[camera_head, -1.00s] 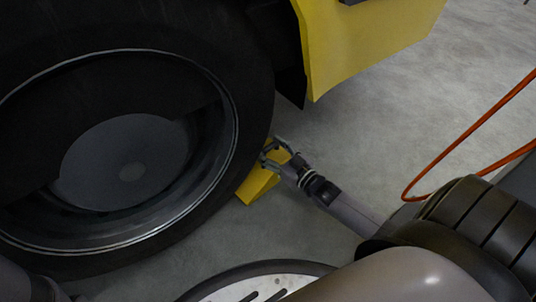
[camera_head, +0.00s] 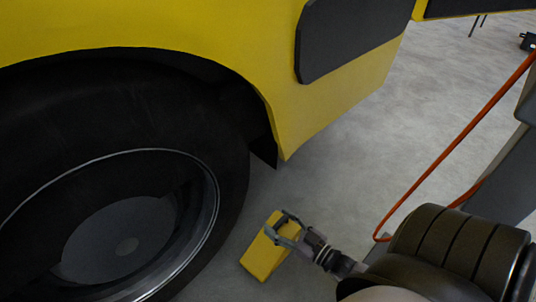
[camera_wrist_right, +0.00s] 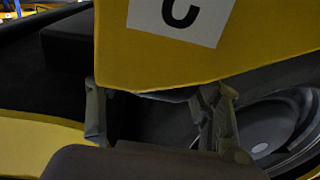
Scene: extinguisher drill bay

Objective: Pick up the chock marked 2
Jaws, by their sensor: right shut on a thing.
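A yellow wedge-shaped chock (camera_head: 263,257) is in my right gripper (camera_head: 281,228), whose fingers are shut on its upper end. It stands out to the right of the big black tyre, with floor showing between them. How high it is above the floor is hard to tell. In the right wrist view the chock (camera_wrist_right: 150,65) fills the upper middle, between the two fingers. It bears a white label (camera_wrist_right: 180,15) with a dark curved mark, cut off by the frame edge, so I cannot read the number. My left gripper is not in view.
The black tyre (camera_head: 228,165) and the yellow vehicle body (camera_head: 270,50) fill the left and top. An orange hose (camera_head: 437,160) hangs at the right. Grey floor (camera_head: 360,150) is open behind my right gripper.

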